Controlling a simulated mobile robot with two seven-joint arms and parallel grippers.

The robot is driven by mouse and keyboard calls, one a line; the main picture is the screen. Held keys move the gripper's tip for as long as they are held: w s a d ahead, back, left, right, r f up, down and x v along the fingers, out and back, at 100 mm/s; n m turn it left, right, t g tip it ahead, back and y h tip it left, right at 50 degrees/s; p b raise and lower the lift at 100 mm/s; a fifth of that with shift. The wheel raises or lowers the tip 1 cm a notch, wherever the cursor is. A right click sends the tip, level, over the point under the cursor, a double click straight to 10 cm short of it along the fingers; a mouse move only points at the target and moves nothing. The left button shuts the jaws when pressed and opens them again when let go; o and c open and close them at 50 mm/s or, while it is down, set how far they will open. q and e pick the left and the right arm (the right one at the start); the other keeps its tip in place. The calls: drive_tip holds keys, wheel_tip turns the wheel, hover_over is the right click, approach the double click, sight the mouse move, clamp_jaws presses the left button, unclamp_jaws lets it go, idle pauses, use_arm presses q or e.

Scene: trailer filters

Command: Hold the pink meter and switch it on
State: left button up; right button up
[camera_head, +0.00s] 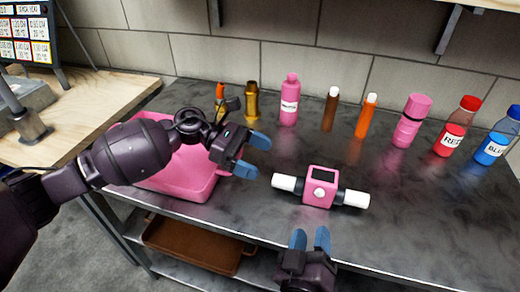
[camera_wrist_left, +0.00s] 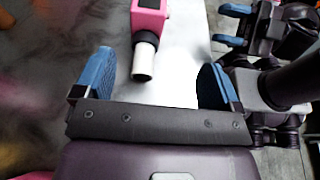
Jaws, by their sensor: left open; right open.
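The pink meter (camera_head: 320,187) lies on the dark metal table, with a dark screen, a round pale button on its face and a white-ended handle on each side. My left gripper (camera_head: 253,156) is open and empty, just left of the meter's left handle and apart from it. In the left wrist view the meter's pink body (camera_wrist_left: 150,17) is at the top, and its white handle end (camera_wrist_left: 143,62) points in between the open blue fingers (camera_wrist_left: 152,82). My right gripper (camera_head: 310,240) is open and empty at the table's front edge, below the meter; it also shows in the left wrist view (camera_wrist_left: 238,28).
A pink bin (camera_head: 205,185) stands behind my left arm. Along the back are a pink bottle (camera_head: 289,100), brown and orange tubes, a pink flask (camera_head: 411,120), a red bottle (camera_head: 457,127) and a blue bottle (camera_head: 497,137). The table around the meter is clear.

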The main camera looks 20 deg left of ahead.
sight(300, 180)
use_arm(q)
drive_tip(key=shift+y, duration=0.6)
drive_tip(key=x, duration=0.3)
drive_tip(key=w+x, duration=0.1)
drive_tip(key=x, duration=0.7)
drive_tip(key=shift+w+d+r, duration=0.2)
drive_tip(key=shift+w+r, duration=0.05)
drive_tip(key=shift+w, duration=0.15)
drive_tip(key=c, duration=1.1)
drive_tip(key=shift+c, duration=0.2)
use_arm(e)
clamp_jaws()
drive_tip(key=shift+f, duration=0.1)
